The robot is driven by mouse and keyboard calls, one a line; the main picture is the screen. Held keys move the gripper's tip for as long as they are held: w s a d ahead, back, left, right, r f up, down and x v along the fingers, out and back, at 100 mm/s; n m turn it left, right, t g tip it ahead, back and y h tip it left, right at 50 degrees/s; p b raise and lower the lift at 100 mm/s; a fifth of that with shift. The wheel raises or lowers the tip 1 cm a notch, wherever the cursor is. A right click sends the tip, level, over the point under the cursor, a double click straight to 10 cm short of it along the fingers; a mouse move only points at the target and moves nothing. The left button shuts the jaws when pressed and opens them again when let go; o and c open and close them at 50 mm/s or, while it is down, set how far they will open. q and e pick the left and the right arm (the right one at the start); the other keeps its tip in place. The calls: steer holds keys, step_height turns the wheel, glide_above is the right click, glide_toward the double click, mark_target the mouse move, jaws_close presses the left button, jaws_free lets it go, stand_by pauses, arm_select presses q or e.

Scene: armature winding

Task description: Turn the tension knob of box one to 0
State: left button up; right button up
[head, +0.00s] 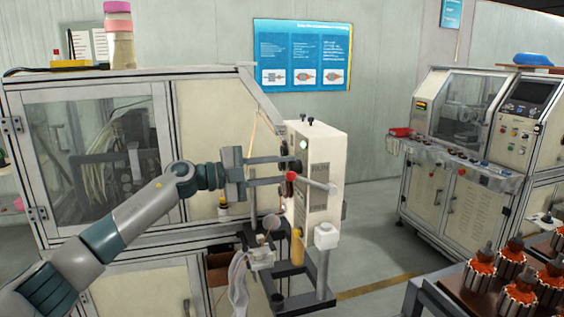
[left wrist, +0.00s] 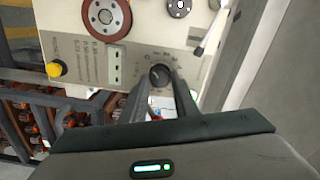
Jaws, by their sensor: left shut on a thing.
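The tension box (head: 322,165) is a pale upright box on a dark stand in the middle of the head view. My left gripper (head: 285,170) reaches it from the left, its fingers at the box's left-hand face. In the left wrist view, a round dark knob (left wrist: 160,74) sits on a grey panel with markings around it. The two fingers converge on this knob, and the gripper is shut on it. The fingers hide part of its rim, and I cannot read its setting. In the head view the knob is hidden. My right gripper is not in view.
A large cabinet (head: 212,110) stands behind my arm. Orange armatures (head: 517,298) stand at lower right.

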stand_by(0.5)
arm_select(q)
steer(key=o, duration=1.1)
steer(key=shift+a, duration=0.15)
steer(key=shift+s+a+f+b, duration=0.15)
steer(key=shift+a+b, duration=0.25)
steer(key=shift+a, duration=0.15)
steer(key=shift+b+v, duration=3.2)
steer(key=shift+v, duration=4.85)
